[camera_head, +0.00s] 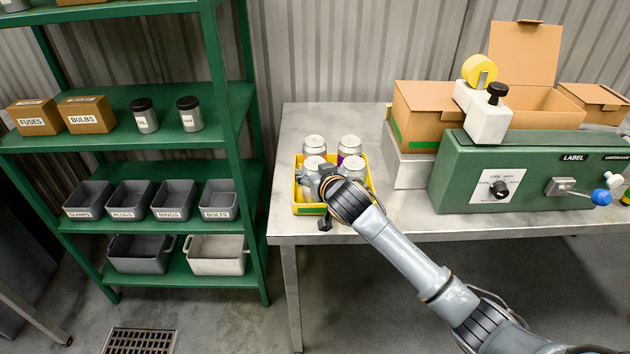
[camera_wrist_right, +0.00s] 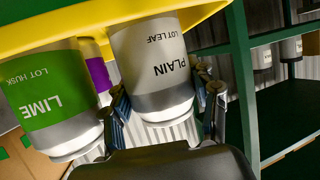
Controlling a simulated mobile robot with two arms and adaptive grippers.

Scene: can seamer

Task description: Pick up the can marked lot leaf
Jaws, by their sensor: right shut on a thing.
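The can marked PLAIN, LOT LEAF (camera_wrist_right: 155,70) is white and grey with a silver end. It shows upside down in the right wrist view, between the two fingers of my right gripper (camera_wrist_right: 166,98), which is shut on it. In the head view this can (camera_head: 314,163) is at the front left of the yellow crate (camera_head: 307,210), partly hidden by my right gripper (camera_head: 317,180). Its lower part is behind the crate wall; I cannot tell whether it is raised off the crate floor. My left gripper is out of view.
A green LIME can (camera_wrist_right: 45,100), LOT HUSK, stands close beside it, and a purple-marked can (camera_wrist_right: 97,70) is behind. The crate is on a metal table (camera_head: 300,122). A green machine (camera_head: 530,170) and cardboard boxes are to the right; green shelves (camera_head: 150,100) stand left.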

